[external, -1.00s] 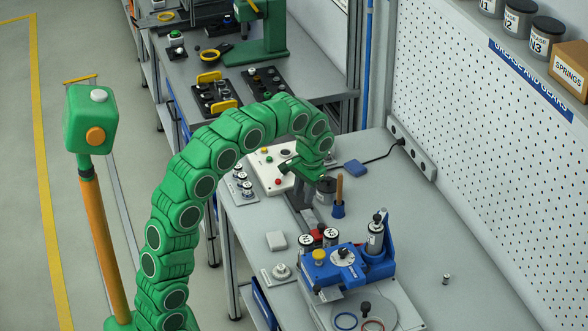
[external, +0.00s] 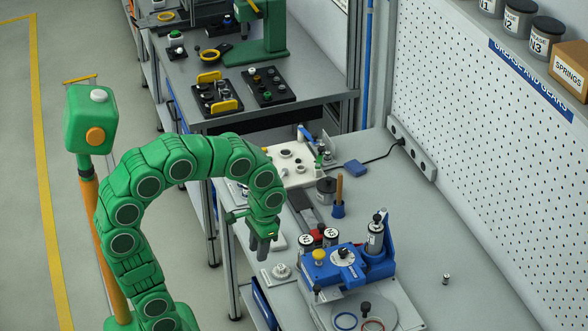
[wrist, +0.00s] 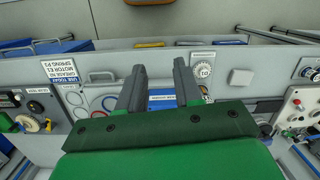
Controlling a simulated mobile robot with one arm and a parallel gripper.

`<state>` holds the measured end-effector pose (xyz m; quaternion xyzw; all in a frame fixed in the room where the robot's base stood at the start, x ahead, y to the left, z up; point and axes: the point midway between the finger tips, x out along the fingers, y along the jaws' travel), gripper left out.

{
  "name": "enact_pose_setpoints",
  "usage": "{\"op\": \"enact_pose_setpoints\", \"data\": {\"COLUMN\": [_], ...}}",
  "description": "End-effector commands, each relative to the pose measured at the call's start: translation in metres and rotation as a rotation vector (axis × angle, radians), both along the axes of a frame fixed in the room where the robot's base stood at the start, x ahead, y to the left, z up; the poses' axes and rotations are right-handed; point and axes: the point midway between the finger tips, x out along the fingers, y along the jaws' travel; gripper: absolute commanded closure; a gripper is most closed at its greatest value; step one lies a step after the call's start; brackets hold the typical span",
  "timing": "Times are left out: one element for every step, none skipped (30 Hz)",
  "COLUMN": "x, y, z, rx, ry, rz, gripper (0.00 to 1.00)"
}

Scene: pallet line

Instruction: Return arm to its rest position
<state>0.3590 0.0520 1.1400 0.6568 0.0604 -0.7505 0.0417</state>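My green segmented arm (external: 150,185) arches up and over to the right from its base at the lower left. My gripper (external: 259,247) hangs at the end of it, pointing down, beside the near left edge of the grey bench (external: 440,240). In the wrist view, its two dark grey fingers (wrist: 160,75) stand apart with a clear gap and nothing held between them. The bench edge and a panel with labels show beyond the fingers. The fingers appear apart from everything on the bench.
A post with a green head (external: 90,118) stands left of my arm. The floor at the left is clear.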

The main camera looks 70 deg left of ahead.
Motion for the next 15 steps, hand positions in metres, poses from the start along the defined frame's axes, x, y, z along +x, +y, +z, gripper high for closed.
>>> {"op": "enact_pose_setpoints", "data": {"x": [-0.013,-0.020,-0.029,-0.036,-0.043,-0.053,-0.060,-0.066,-0.075,-0.082,-0.089,-0.098,-0.103,-0.109,-0.115], "y": [-0.007,-0.010,-0.014,-0.017,-0.020,-0.024,-0.027,-0.030,-0.033,-0.035,-0.038,-0.040,-0.042,-0.044,-0.046], "z": [-0.003,-0.004,-0.006,-0.008,-0.010,-0.013,-0.015,-0.017,-0.020,-0.022,-0.025,-0.028,-0.030,-0.032,-0.034], "rx": [-0.004,-0.006,-0.008,-0.010,-0.012,-0.015,-0.016,-0.018,-0.020,-0.022,-0.024,-0.026,-0.028,-0.030,-0.032], "ry": [0.004,0.005,0.004,0.005,0.008,0.013,0.013,0.012,0.012,0.015,0.018,0.019,0.017,0.016,0.017], "rz": [-0.015,-0.021,-0.031,-0.038,-0.046,-0.055,-0.062,-0.069,-0.079,-0.087,-0.093,-0.101,-0.107,-0.113,-0.121], "gripper": [0.66,0.66,0.66,0.66,0.66,0.66,0.66,0.66,0.66,0.66,0.66,0.66,0.66,0.66,0.66]}}
